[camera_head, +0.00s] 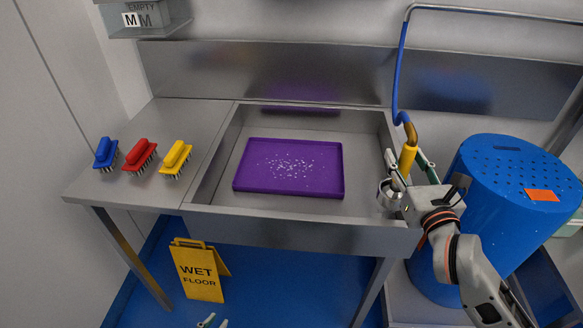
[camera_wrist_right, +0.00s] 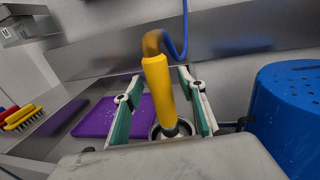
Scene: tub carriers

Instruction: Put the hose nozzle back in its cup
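The yellow hose nozzle (camera_head: 408,160) hangs from a brown bend on the blue hose (camera_head: 396,85), right of the sink. In the right wrist view the nozzle (camera_wrist_right: 158,88) leans slightly, its dark lower end over or inside the round metal cup (camera_wrist_right: 154,131); I cannot tell how deep. The cup (camera_head: 384,193) shows partly at the sink's right edge. My right gripper (camera_head: 406,156) is open, its green-padded fingers on either side of the nozzle with visible gaps. My left gripper (camera_head: 214,322) shows only its fingertips at the bottom edge, apart and empty.
A purple tray (camera_head: 240,182) with white bits lies in the sink (camera_head: 215,190). Blue, red and yellow brushes (camera_head: 140,155) stand on the left counter. A blue drum (camera_head: 480,190) stands close right of my right gripper. A wet floor sign (camera_head: 198,270) stands below.

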